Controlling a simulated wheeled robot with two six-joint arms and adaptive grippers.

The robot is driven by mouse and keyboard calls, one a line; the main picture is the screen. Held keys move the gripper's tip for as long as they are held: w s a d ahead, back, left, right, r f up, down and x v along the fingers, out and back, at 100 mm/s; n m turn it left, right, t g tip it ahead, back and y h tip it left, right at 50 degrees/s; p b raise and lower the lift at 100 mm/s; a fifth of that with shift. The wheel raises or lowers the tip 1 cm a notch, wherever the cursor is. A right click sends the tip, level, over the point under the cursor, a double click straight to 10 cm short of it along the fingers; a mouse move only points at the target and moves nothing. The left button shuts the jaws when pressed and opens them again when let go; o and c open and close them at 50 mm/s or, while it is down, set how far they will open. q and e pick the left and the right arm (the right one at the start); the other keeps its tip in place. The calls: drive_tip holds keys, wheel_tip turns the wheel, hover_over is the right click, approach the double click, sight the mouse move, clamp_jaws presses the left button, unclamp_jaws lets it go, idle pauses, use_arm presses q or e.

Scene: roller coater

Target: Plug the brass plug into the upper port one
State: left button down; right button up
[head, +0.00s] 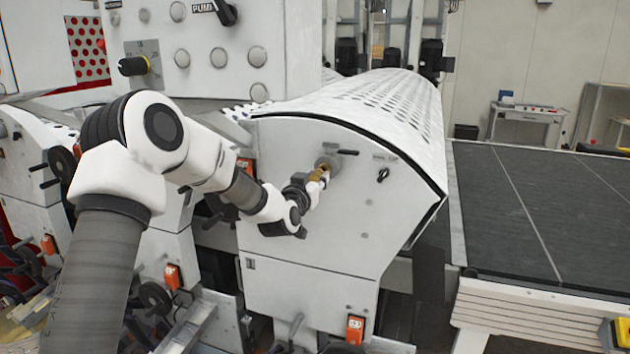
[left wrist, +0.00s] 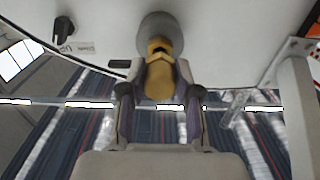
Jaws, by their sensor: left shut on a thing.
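The brass plug (head: 318,172) is at the grey round port (head: 328,162) on the white side panel of the machine. My left gripper (head: 312,180) is shut on the plug, with the arm reaching in from the left. In the left wrist view the brass plug (left wrist: 159,75) sits between the two fingers of my left gripper (left wrist: 160,85). Its far end meets the grey port (left wrist: 160,32). How deep it sits in the port cannot be told. My right gripper is not in view.
A control panel with a black knob (head: 133,66) stands above my left arm. A dark conveyor bed (head: 540,205) lies to the right.

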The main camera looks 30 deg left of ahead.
use_arm(q)
drive_tip(key=shift+x, duration=1.15)
drive_tip(key=c, duration=0.7)
unclamp_jaws()
drive_tip(key=shift+c, duration=0.2)
drive_tip(key=v, duration=1.2)
